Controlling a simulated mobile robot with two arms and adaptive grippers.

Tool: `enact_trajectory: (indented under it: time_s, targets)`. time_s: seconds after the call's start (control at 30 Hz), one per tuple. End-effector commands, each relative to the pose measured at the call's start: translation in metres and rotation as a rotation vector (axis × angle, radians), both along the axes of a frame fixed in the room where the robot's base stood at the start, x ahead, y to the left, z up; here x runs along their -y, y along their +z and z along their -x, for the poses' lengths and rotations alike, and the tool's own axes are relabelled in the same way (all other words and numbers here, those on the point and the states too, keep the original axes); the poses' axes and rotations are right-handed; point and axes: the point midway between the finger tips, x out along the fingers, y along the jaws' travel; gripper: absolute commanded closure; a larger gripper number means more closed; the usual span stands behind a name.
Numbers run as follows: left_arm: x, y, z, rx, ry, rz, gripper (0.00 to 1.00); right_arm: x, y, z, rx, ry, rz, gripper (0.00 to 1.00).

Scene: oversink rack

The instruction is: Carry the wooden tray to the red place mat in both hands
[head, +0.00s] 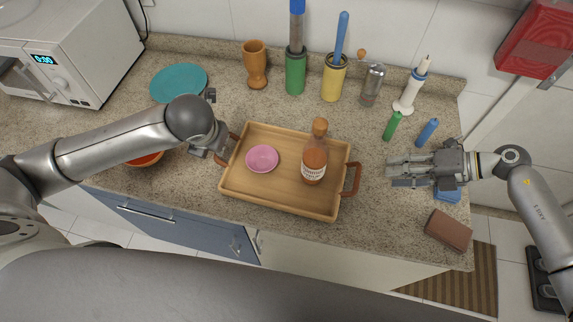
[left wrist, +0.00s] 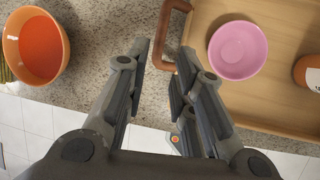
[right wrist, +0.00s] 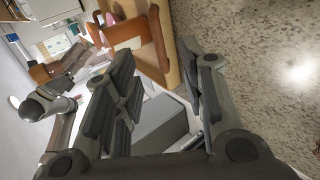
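The wooden tray (head: 240,192) lies on the counter, with a pink bowl (head: 262,158) and a brown bottle (head: 314,160) standing on it. My left gripper (head: 217,150) is at the tray's left handle. In the right wrist view a tray handle (right wrist: 158,38) is ahead of the open fingers. I see no red place mat on the counter.
An orange bowl (left wrist: 36,46) is left of the tray. A teal plate (head: 178,82), wooden cup (head: 255,62) and several canisters stand behind. Green (head: 392,125) and blue (head: 427,132) bottles and a brown block (head: 448,230) are at right. Counter is bare between tray and right gripper.

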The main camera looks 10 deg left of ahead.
Motion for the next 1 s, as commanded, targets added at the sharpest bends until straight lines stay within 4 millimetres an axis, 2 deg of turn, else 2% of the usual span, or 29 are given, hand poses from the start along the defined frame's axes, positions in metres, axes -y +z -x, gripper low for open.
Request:
enact_trajectory:
  time_s: [0.27,0.37,0.7,1.0]
  targets:
    - [0.0,-0.006,-0.002,-0.001,0.003,0.002,0.76,-0.007,-0.003,0.0,0.0,0.0,-0.005,0.62]
    - [-0.002,-0.017,-0.006,-0.002,0.004,0.003,0.76,-0.017,-0.01,-0.001,0.0,-0.001,-0.007,0.62]
    - [-0.013,-0.072,-0.03,-0.002,0.006,0.003,0.76,-0.067,-0.043,-0.003,0.0,-0.001,-0.008,0.62]
    - [-0.018,-0.097,-0.041,0.0,0.003,0.003,0.76,-0.089,-0.06,-0.005,0.001,-0.002,-0.006,0.62]
